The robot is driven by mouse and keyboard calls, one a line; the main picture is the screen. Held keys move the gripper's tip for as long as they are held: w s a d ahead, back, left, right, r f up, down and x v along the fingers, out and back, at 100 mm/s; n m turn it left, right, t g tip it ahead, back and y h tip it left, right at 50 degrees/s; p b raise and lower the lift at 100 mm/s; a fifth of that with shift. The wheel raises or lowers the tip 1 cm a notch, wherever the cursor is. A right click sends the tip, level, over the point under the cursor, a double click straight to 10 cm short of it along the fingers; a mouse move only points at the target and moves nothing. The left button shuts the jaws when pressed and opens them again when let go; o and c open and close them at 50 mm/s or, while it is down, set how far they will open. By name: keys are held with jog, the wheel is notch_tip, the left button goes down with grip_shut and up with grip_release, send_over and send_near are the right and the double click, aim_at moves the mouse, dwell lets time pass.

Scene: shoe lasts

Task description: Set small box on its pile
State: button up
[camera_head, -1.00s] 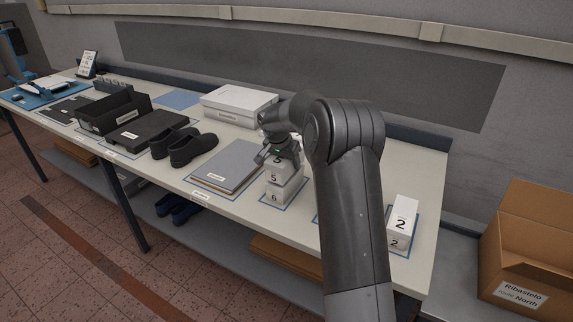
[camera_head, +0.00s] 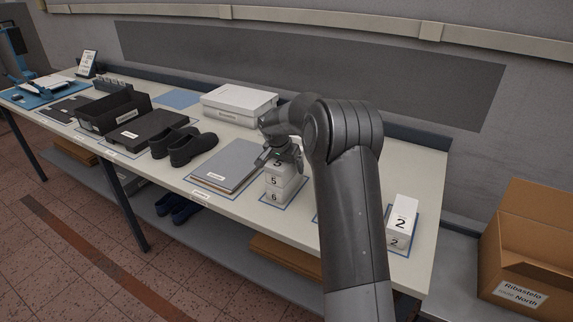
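A pile of small white boxes numbered 5 and 6 (camera_head: 273,190) stands on a blue-outlined spot on the table. A small white box (camera_head: 278,165) sits at the top of this pile, with its upper part hidden by my gripper. My gripper (camera_head: 277,162) points down over that top box, its fingers around the box's upper part. I cannot tell whether the fingers press on it.
Left of the pile lies a grey folder stack (camera_head: 228,165). Black shoes (camera_head: 190,147), a black open box (camera_head: 112,112) and a large white box (camera_head: 238,104) stand farther left and back. A cardboard box (camera_head: 528,245) is at the right. My arm hides the table between the numbered piles.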

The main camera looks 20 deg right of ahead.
jog(key=v, duration=1.2)
jog(key=s+a+r+n, duration=0.1)
jog(key=s+r+n, duration=0.15)
jog(key=s, duration=0.45)
jog(key=s+a+r+n+t+y, duration=0.1)
jog(key=s+r, duration=0.3)
jog(key=s, duration=0.4)
jog(key=s+a+r+n, duration=0.1)
jog(key=s+a+r, duration=0.1)
jog(key=s+r, duration=0.35)
jog(key=s+a+f+n+y, duration=0.1)
jog(key=s+f+n, duration=0.1)
jog(key=s, duration=0.9)
jog(key=s+f+n+t+y, duration=0.1)
jog(key=s+f, duration=0.3)
jog(key=s, duration=0.7)
jog(key=shift+s+a+f+n, duration=0.35)
jog(key=shift+a+n, duration=0.05)
jog(key=shift+n, duration=0.35)
